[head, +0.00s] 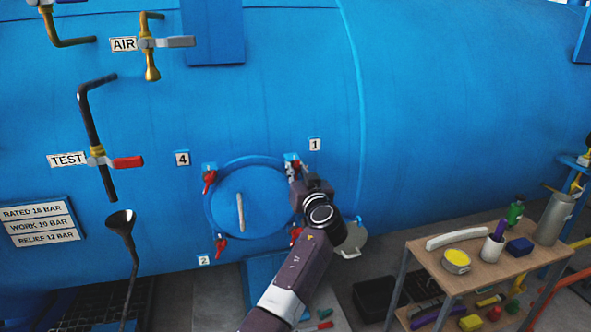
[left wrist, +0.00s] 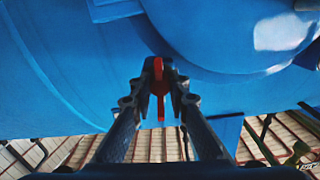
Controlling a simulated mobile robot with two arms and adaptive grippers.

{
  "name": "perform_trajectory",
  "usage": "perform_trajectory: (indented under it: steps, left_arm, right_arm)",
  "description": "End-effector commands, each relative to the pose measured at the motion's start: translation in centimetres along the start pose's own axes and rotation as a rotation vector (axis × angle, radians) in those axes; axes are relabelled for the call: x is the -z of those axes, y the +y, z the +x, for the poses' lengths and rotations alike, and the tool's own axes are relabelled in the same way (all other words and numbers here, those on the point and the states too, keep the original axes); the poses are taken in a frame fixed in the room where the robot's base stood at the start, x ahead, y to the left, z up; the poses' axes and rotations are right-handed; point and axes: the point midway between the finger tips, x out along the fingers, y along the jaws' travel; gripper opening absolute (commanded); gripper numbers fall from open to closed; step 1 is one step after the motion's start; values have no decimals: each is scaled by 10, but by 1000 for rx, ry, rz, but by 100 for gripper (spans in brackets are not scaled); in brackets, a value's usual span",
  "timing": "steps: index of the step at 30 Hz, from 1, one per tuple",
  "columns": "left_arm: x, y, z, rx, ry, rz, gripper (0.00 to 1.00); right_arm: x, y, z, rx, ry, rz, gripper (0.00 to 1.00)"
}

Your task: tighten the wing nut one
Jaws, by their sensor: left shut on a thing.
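The round blue hatch (head: 238,205) with a pale handle sits on the blue vessel wall. The label 1 (head: 315,144) is at its upper right, beside wing nut one, which my left gripper (head: 296,172) mostly covers in the head view. In the left wrist view the red wing nut one (left wrist: 158,88) stands between the two fingertips of my left gripper (left wrist: 158,76), which is shut on it. Other red wing nuts sit at the upper left (head: 209,181), lower left (head: 221,246) and lower right (head: 295,235) of the hatch. My right gripper is not in view.
A wooden bench (head: 490,268) with a yellow-topped tin (head: 456,261) and several other items stands at the right. A black box (head: 374,298) is on the floor beside it. Pipes with a red TEST valve handle (head: 128,162) and a funnel (head: 121,222) are at the left.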

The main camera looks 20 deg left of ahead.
Motion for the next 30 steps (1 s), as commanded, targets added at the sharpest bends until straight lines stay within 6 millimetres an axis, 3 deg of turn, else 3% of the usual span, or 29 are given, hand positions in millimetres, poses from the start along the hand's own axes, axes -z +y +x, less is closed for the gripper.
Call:
perform_trajectory:
  steps: [11, 30]
  left_arm:
    - [-2, 0, 0, 0, 1, 162, 0]
    - [1, 0, 0, 1, 1, 759, 0]
  right_arm:
    - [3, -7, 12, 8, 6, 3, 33]
    - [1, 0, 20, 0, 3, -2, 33]
